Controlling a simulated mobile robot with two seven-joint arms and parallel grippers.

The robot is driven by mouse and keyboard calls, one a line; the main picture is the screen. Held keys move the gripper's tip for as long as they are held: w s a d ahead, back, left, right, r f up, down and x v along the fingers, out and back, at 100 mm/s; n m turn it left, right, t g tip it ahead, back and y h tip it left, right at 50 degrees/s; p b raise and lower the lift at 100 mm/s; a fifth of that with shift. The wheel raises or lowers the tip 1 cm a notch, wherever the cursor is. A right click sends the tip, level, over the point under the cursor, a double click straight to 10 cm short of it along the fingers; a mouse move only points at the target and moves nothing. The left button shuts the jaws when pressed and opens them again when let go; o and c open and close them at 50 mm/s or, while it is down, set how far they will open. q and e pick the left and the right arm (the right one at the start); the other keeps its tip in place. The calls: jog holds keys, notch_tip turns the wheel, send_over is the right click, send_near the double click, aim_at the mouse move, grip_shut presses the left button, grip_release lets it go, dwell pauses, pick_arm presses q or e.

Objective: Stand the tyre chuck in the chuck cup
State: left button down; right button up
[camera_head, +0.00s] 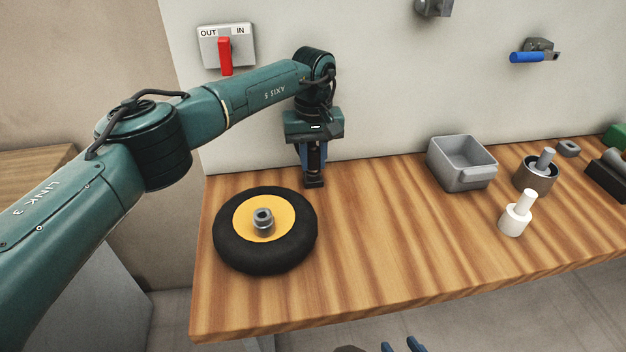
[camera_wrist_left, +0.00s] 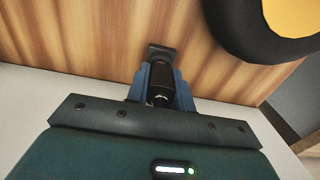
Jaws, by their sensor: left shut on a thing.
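My left gripper (camera_head: 314,172) points down over the back left of the bench, its blue fingers shut on a dark, upright, cylindrical piece, which I take for the tyre chuck (camera_wrist_left: 158,77). Below the fingers is a small dark square piece (camera_head: 314,184), at or just above the wood; it also shows in the left wrist view (camera_wrist_left: 160,52). The blue fingertips of my right gripper (camera_head: 402,346) show apart at the bottom edge, below the bench front.
A black tyre with a yellow hub (camera_head: 243,215) lies in front of my left gripper. A red-lever switch (camera_head: 226,55) is on the wall. The bench middle is clear.

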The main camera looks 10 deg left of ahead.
pick_arm(q)
jog(key=shift+f, duration=0.15)
jog(key=c, duration=1.1)
grip_release()
jog(key=shift+r+p, duration=2.65)
jog(key=shift+r, duration=1.95)
jog(key=shift+f, duration=0.15)
